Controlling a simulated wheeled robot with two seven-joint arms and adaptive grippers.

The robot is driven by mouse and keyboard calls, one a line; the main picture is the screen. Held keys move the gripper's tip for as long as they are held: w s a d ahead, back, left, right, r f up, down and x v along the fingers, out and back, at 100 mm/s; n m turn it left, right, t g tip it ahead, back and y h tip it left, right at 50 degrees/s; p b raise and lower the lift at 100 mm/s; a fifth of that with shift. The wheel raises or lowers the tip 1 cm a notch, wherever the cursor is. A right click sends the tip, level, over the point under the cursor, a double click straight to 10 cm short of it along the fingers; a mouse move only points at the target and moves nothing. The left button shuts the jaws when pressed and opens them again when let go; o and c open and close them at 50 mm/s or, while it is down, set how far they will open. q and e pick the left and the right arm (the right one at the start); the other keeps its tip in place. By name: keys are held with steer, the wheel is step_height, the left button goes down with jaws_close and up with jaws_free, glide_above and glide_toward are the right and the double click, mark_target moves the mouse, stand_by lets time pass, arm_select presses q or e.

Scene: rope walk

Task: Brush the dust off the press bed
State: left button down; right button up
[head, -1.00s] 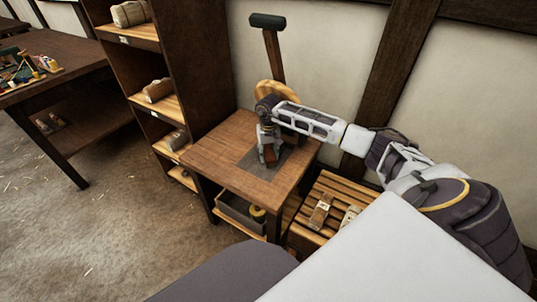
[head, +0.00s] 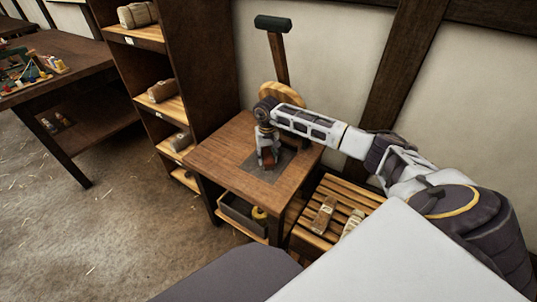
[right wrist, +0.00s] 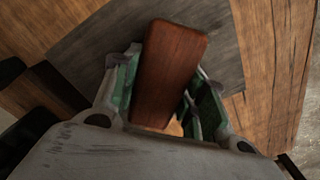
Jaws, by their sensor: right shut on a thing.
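The press bed (head: 264,174) is a dark grey plate set in the top of a small wooden bench. It also shows in the right wrist view (right wrist: 222,52). My right gripper (head: 268,158) is over the bed, pointing down. It is shut on a reddish-brown wooden block, seemingly the brush (right wrist: 172,72), between its green-padded fingers. A little tan shows under the block, perhaps bristles. I cannot tell whether the brush touches the bed. No dust can be made out at this size. My left gripper is not in view.
A slatted crate (head: 335,190) holding small labelled items is on the right. A shelf unit (head: 194,80) stands left. A grey tray (head: 240,213) sits beneath the bench top.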

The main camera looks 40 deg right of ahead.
mark_target(255, 170)
steer(key=shift+s+a+r+p, duration=0.1)
steer(key=shift+s+a+p, duration=0.15)
steer(key=shift+a, duration=0.35)
steer(key=shift+s+a+p, duration=0.1)
steer(key=shift+s+a, duration=0.15)
steer(key=shift+a, duration=0.45)
steer(key=shift+a, duration=0.1)
steer(key=shift+s+a+p, duration=0.15)
steer(key=shift+s+a, duration=0.3)
steer(key=shift+a, duration=0.45)
steer(key=shift+s+a+p, duration=0.15)
steer(key=shift+s+a, duration=0.25)
steer(key=shift+a, duration=0.45)
steer(key=shift+w, duration=0.15)
steer(key=shift+w+a+b, duration=0.3)
steer(key=shift+w+b, duration=0.2)
steer(key=shift+w, duration=0.15)
steer(key=shift+w, duration=0.1)
